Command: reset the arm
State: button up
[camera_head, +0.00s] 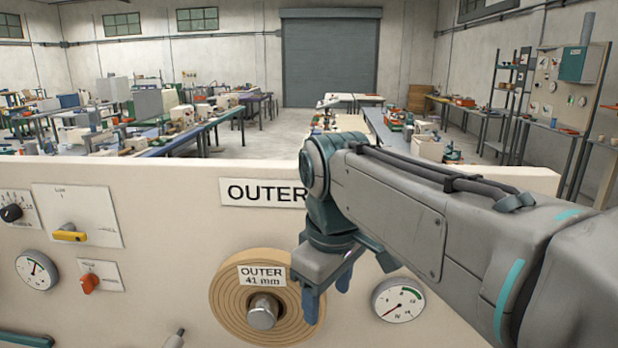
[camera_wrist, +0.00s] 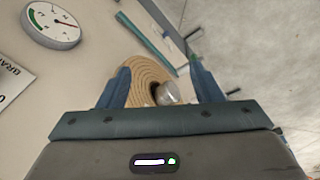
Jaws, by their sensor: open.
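My gripper (camera_head: 328,293) is in front of the cream panel, at the right edge of the brown spiral roll labelled "OUTER 41 mm" (camera_head: 231,309). The roll has a metal hub (camera_head: 263,312) at its middle. In the wrist view my gripper (camera_wrist: 160,88) is open, with its two blue fingers apart. The roll (camera_wrist: 148,72) and its shiny hub (camera_wrist: 168,93) show between and beyond the fingers. I see nothing held. Whether a finger touches the roll cannot be told. My arm comes in from the right and hides part of the panel and of the "OUTER" sign (camera_head: 262,192).
The cream panel (camera_head: 150,290) carries a yellow lever (camera_head: 69,234), a black knob (camera_head: 11,212), an orange switch (camera_head: 89,283) and gauges left (camera_head: 36,271) and right (camera_head: 399,300). A metal rod (camera_head: 174,339) stands out below. Workbenches fill the hall behind.

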jog(key=s+d+f+m+t, duration=0.1)
jog(key=s+d+f+m, duration=0.3)
jog(key=d+f+m, duration=0.1)
jog(key=s+d+f+m+t, duration=0.1)
jog(key=s+d+f+m, duration=0.2)
jog(key=d+f+m, duration=0.2)
jog(key=shift+s+d+f, duration=0.4)
jog(key=shift+d+f, duration=0.75)
jog(key=shift+f, duration=0.5)
